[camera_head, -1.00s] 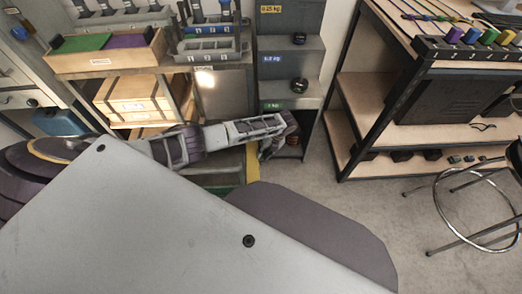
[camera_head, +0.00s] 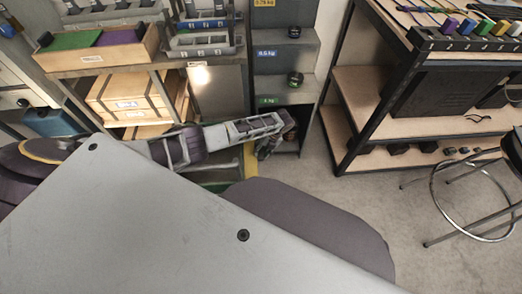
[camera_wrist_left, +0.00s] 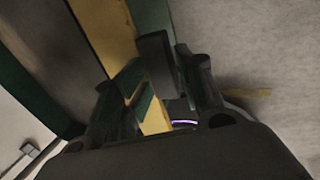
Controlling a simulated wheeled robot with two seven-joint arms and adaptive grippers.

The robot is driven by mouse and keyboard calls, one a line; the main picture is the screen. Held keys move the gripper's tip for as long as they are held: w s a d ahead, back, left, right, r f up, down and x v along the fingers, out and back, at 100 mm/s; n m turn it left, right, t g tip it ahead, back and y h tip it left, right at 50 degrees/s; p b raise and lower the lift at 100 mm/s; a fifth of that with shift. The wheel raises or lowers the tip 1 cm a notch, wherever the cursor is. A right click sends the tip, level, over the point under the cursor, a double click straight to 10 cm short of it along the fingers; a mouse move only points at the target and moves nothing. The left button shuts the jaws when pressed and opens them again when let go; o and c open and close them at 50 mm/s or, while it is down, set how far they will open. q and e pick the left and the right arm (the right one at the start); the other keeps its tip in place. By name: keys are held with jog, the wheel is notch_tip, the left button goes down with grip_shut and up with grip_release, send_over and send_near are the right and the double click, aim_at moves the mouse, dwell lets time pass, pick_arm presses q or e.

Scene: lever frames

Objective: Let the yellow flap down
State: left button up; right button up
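The yellow flap (camera_head: 250,161) shows in the head view as a small yellow strip under the end of my left arm, mostly hidden by the arm and the large grey panel in front. In the left wrist view a yellow strip (camera_wrist_left: 104,30) with dark green parts beside it runs down toward and behind the fingers. My left gripper (camera_wrist_left: 145,72) is right at it; its dark fingers stand a little apart with yellow behind or between them. I cannot tell whether they touch it. In the head view my left gripper (camera_head: 274,143) is small and dark. My right gripper is not in view.
A grey stepped stand (camera_head: 285,60) with kilogram labels rises behind the gripper. A workbench (camera_head: 350,120) with shelves stands right, a stool (camera_head: 435,200) at the far right. A wooden tray (camera_head: 98,52) sits on the left bench. Bare floor (camera_head: 350,195) lies between.

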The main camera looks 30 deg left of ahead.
pick_arm(q)
jog(key=shift+w+r, duration=0.1)
jog(key=shift+w+d+r, duration=0.1)
jog(key=shift+w+r, duration=0.05)
jog(key=shift+r, duration=0.4)
jog(key=v, duration=1)
jog(key=shift+r, duration=0.35)
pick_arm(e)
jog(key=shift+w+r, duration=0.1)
pick_arm(q)
jog(key=shift+d, duration=0.15)
jog(key=shift+c, duration=0.3)
